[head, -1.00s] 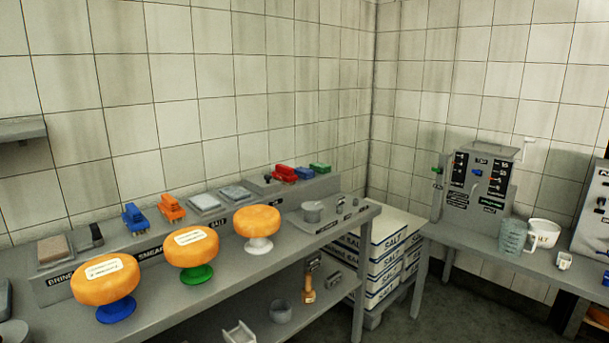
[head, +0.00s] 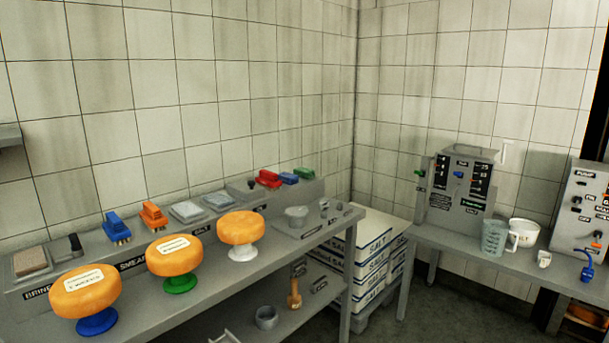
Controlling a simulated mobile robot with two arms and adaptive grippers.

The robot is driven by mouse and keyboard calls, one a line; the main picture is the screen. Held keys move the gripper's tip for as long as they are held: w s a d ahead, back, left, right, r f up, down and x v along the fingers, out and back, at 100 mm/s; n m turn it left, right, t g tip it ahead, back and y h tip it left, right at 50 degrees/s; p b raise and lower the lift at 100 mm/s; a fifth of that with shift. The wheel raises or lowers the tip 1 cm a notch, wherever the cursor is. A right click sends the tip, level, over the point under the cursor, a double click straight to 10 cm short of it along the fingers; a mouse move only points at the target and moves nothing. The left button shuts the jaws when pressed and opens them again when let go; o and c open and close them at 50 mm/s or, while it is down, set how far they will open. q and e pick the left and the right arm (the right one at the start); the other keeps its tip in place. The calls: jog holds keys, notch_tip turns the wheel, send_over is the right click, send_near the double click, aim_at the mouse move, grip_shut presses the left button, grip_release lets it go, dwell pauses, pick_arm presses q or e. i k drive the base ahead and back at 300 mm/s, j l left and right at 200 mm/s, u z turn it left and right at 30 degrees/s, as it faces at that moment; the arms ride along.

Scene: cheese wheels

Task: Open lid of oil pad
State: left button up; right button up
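Two flat grey boxes, one on the left (head: 187,211) and one on the right (head: 221,201), lie side by side on the raised back ledge of the left bench. Their tops are pale and look shut. A grey tray with a brown pad (head: 32,261) lies at the ledge's left end, beside a black block (head: 74,244). The label text on the ledge is too small for me to tell which of these is the oil pad. Neither of my grippers is in view.
Orange cheese wheels on blue (head: 97,320), green (head: 180,283) and white (head: 243,252) stands line the bench front. Blue (head: 117,230) and orange (head: 153,215) brushes stand on the ledge. Salt boxes (head: 372,262) fill the corner. A grey machine (head: 455,190) stands on the right bench.

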aim_at(246, 189)
jog(key=i+l+u, duration=0.15)
jog(key=i, duration=0.25)
jog(key=i+l+u, duration=0.2)
jog(key=i, duration=0.2)
jog(key=i+l+u, duration=0.15)
jog(key=i, duration=0.25)
